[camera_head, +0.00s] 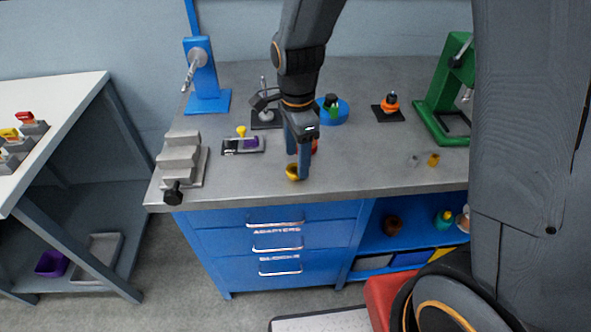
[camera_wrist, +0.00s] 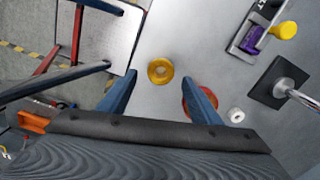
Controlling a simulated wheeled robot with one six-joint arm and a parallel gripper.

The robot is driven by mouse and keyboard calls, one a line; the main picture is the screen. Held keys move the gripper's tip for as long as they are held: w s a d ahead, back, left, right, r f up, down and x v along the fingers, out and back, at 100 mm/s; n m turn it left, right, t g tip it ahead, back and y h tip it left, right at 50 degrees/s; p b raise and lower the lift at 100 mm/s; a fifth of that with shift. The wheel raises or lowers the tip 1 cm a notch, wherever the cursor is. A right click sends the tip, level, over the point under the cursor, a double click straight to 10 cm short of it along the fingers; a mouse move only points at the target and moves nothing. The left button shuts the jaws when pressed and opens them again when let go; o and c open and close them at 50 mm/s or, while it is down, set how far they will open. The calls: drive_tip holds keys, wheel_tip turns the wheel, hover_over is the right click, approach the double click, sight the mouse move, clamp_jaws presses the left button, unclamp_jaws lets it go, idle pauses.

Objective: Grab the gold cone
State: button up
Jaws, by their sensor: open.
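The gold cone (camera_head: 292,172) sits on the grey bench top near its front edge in the head view. In the wrist view it shows as a round gold piece with a dark centre (camera_wrist: 160,72). My gripper (camera_head: 298,165) points down beside it, and its fingers partly cover it in the head view. In the wrist view my open blue fingers (camera_wrist: 159,80) lie left and right of the cone, with nothing held. I cannot tell the exact height of the fingertips above the bench.
A red piece (camera_wrist: 187,106) is partly hidden behind the right finger. A small white ring (camera_wrist: 236,115) lies farther right. A tray (camera_head: 230,146) with yellow and purple pieces, a grey stepped block (camera_head: 180,158) and a green press (camera_head: 440,112) stand on the bench.

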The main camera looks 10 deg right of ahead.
drive_tip(key=shift+f+p, duration=0.4)
drive_tip(key=shift+f, duration=1.2)
drive_tip(key=c, duration=1.2)
drive_tip(key=shift+r, duration=0.1)
